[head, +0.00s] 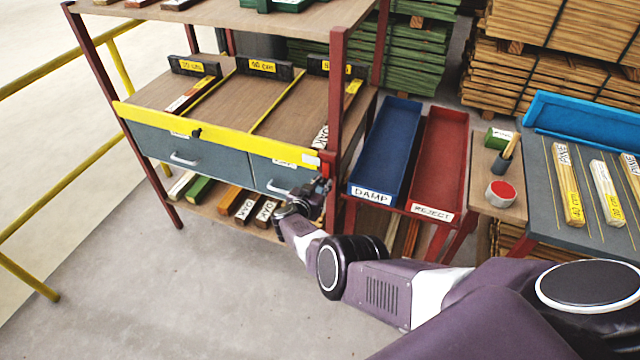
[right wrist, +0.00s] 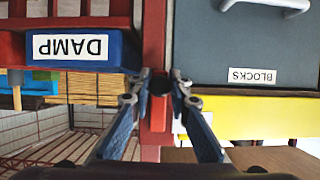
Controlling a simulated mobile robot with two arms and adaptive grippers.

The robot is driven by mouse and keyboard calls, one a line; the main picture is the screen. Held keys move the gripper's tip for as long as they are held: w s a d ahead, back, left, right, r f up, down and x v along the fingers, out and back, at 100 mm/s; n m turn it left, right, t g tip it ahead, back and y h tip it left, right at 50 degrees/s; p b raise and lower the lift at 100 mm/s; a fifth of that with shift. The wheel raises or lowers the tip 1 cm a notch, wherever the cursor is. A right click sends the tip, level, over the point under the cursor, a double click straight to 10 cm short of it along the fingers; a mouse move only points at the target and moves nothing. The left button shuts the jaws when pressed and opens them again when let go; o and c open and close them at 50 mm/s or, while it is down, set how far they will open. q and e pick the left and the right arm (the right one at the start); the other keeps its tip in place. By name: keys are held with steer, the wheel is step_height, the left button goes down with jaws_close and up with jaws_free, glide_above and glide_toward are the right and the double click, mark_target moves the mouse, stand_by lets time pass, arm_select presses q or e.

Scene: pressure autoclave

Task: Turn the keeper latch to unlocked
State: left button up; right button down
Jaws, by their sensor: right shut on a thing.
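A yellow bar (head: 220,132) runs across the front of the grey drawers of the rack, with a small black knob (head: 196,133) on it. Its right end, with a white plate (head: 311,158), meets the red corner post (head: 334,110). My right gripper (head: 323,184) is at this post, just below the bar's end. My left gripper is out of view.
A blue DAMP tray (head: 388,140) and a red REJECT tray (head: 440,160) stand close to the right of the post. Boards lie on the shelf below the drawers. A yellow railing (head: 70,160) is at the left. The floor in front is clear.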

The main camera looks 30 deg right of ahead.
steer(key=shift+d+r, duration=0.1)
stand_by(0.4)
steer(key=c, duration=2)
jaws_free()
steer(key=shift+o, duration=0.9)
